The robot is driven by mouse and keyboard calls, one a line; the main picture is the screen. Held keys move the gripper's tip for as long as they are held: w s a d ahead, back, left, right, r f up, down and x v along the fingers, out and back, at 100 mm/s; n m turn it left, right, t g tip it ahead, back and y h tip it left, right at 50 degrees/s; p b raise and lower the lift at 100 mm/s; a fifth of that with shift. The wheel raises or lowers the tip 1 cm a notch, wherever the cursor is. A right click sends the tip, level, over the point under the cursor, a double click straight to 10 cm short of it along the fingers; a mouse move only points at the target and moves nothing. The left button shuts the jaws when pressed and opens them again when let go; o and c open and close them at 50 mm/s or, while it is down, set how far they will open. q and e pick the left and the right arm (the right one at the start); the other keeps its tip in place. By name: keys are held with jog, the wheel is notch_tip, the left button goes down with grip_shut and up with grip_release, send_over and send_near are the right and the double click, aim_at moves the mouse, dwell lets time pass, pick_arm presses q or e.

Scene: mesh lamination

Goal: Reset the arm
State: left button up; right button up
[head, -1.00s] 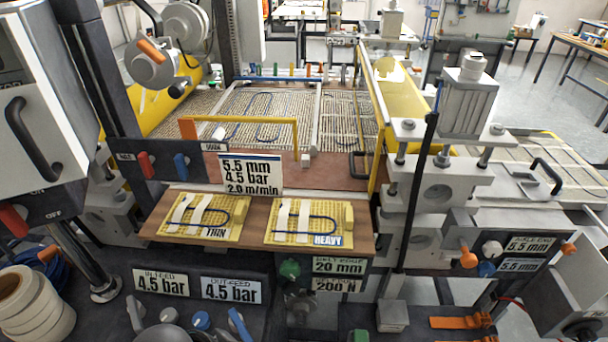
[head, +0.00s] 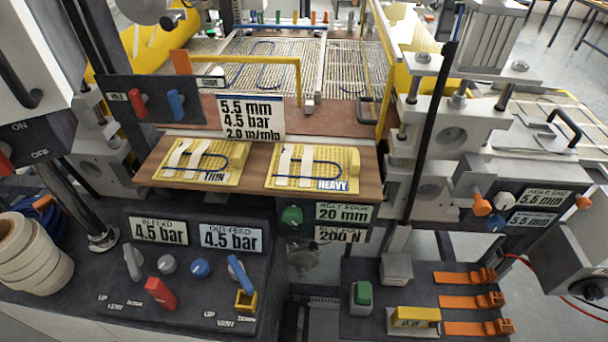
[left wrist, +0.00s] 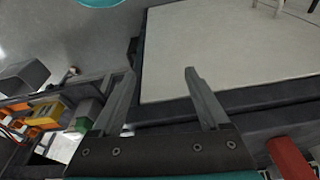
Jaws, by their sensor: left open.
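My left gripper (left wrist: 158,98) shows in the left wrist view with its two grey fingers spread apart. Nothing is between the fingers. A pale flat panel with a dark edge (left wrist: 235,50) lies beyond the fingertips in that view; I cannot tell how far off it is. Neither gripper shows in the head view, and my right gripper is not seen.
In the head view, a control panel with a red lever (head: 160,293) and blue knob (head: 200,268) is at the front left. A wooden board (head: 258,185) holds two yellow samples. A lower shelf carries a green button (head: 362,294) and orange clamps (head: 470,300).

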pick_arm(q)
jog(key=s+a+f+b, duration=0.1)
jog(key=s+f+b, duration=0.2)
jog(key=s+f, duration=0.3)
jog(key=s+a+f+g+b, duration=0.1)
jog(key=s+f+b, duration=0.2)
jog(key=f, duration=1.1)
jog(key=s+a+f+b, duration=0.1)
jog(key=s+f+b, duration=0.3)
jog(key=s+f, duration=0.4)
notch_tip(320, 180, down, 3)
jog(key=shift+s+r+g, duration=0.2)
jog(key=shift+s+g, duration=0.1)
